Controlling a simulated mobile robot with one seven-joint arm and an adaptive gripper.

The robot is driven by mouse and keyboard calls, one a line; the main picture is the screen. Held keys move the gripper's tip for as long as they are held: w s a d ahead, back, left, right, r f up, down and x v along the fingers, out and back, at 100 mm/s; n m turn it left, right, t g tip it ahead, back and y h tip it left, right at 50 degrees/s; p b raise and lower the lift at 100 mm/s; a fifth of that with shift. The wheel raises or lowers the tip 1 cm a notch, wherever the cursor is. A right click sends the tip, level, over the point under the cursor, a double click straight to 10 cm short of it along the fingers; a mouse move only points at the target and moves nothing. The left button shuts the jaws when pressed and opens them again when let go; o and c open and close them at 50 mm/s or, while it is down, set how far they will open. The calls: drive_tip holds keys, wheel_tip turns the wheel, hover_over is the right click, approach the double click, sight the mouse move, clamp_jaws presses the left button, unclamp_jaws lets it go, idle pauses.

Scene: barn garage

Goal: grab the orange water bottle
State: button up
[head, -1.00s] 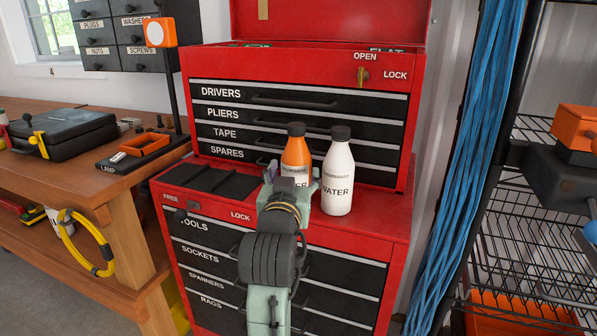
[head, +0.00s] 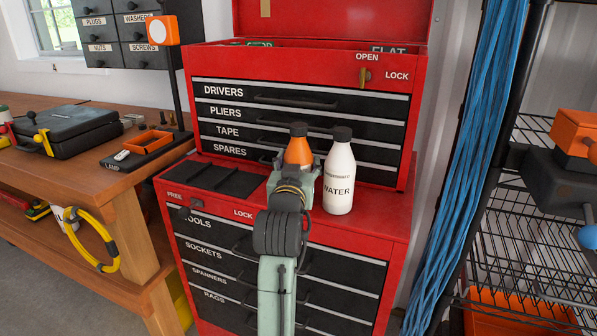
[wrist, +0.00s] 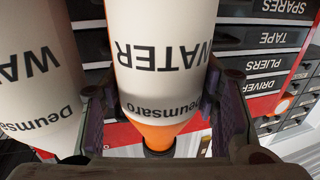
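The orange water bottle (head: 299,152) stands upright on the red tool chest, its lower part hidden behind my gripper (head: 296,172) in the head view. In the wrist view, where the scene looks upside down, the bottle (wrist: 165,65) shows its white label band and orange shoulder. It lies between the two fingers of my gripper (wrist: 158,100). The fingers are spread on either side of it, very close to its sides, and I see no clear grip.
A white water bottle (head: 339,180) stands close at the right, also at the left of the wrist view (wrist: 38,75). The upper drawer chest (head: 300,120) rises behind. A black tray (head: 212,177) lies to the left. Blue cables (head: 465,150) hang at the right.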

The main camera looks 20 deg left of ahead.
drive_tip(key=c, duration=0.8)
drive_tip(key=shift+c, duration=0.2)
drive_tip(key=shift+r, duration=0.15)
